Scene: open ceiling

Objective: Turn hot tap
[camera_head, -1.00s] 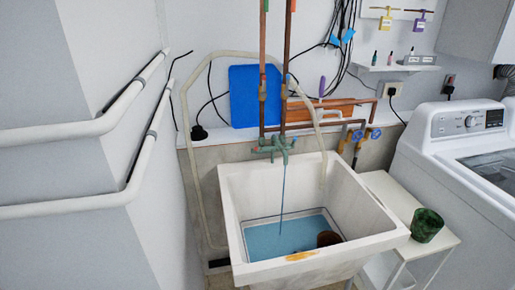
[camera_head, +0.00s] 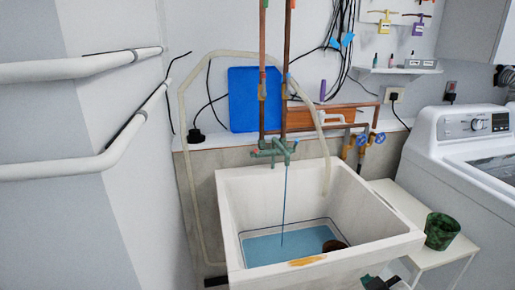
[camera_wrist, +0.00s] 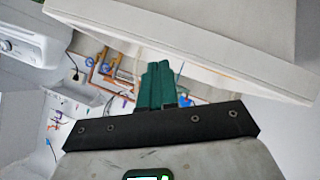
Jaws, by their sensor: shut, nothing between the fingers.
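A green tap fitting (camera_head: 274,150) sits on the wall above the white sink (camera_head: 235,215). A thin blue stream runs from it into blue water (camera_head: 285,243). Two blue-handled valves (camera_head: 361,140) are on the pipes to its right. I cannot tell which handle is the hot tap. My gripper (camera_wrist: 160,66) shows in the wrist view with its green fingers shut and empty, apart from the taps. In the head view, a dark part of my arm shows at the bottom right, by the sink's front.
The sink's rim (camera_wrist: 190,40) spans the top of the wrist view. A white side table (camera_head: 440,254) with a green pot (camera_head: 441,231) stands right of the sink, beside a washing machine (camera_head: 460,145). White rails (camera_head: 75,68) run along the left wall.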

